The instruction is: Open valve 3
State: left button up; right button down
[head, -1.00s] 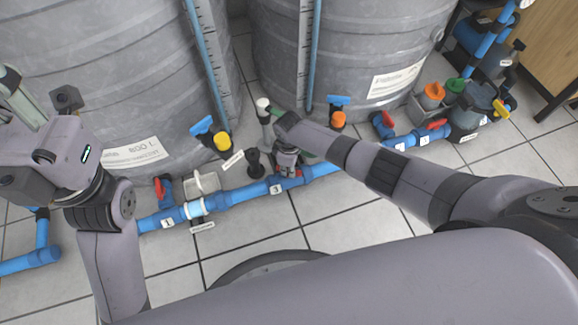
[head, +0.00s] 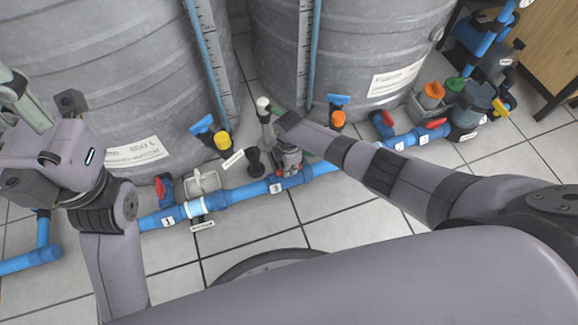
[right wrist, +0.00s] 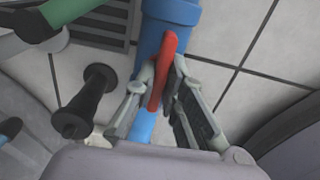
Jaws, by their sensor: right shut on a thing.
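Valve 3 sits on the blue pipe by the label "3" (head: 275,188), in front of the gap between the two grey tanks. My right gripper (head: 288,168) reaches down over this valve and hides most of it in the head view. In the right wrist view, the valve's red handle (right wrist: 162,75) stands between the two fingers of my right gripper (right wrist: 158,90), which is shut on it. The handle lies roughly along the blue pipe (right wrist: 172,12). My left gripper (head: 25,105) is at the far left, away from the valve; its fingertips are not clear.
A black knob-like fitting (right wrist: 85,102) stands close to the left of my right gripper. Red-handled valve 1 (head: 161,188) is left on the same pipe. More red handles (head: 436,123) and a pump group (head: 472,105) are at right.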

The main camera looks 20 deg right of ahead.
dwell(0.4)
jog(key=c, duration=1.7)
grip_release()
jog(key=shift+o, duration=0.2)
jog(key=shift+r, duration=0.15)
notch_tip(320, 180, up, 12)
